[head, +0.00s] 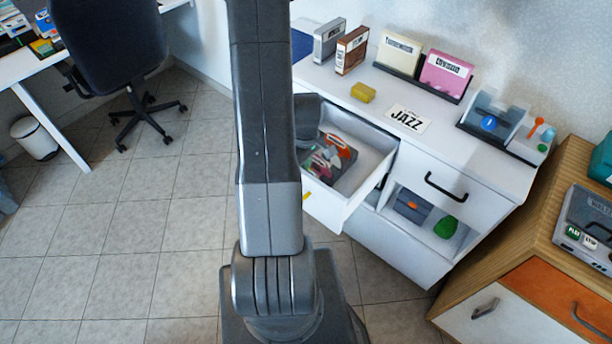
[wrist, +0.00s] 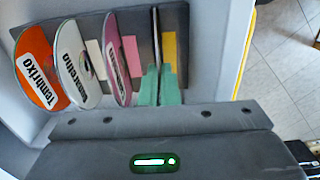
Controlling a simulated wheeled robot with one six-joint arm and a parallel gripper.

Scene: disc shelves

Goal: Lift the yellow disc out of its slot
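In the wrist view a thin disc (wrist: 156,40) stands nearly edge-on in a dark rack, beside a yellow tab (wrist: 169,47). Its face colour is hard to see; its place by the yellow tab fits the yellow disc. My gripper (wrist: 159,85) has green fingers, one on each side of this disc's near edge, with almost no gap between them. They look closed on it. The disc's lower part is hidden by the rack and fingers. In the head view my arm hides most of the gripper.
Left of it stand an orange disc (wrist: 37,67), a white disc (wrist: 75,65) and a pink disc (wrist: 118,58). The rack (wrist: 140,22) lies in the open white drawer (head: 372,165). A yellow block (head: 363,92) and JAZZ card (head: 408,119) lie on the cabinet top.

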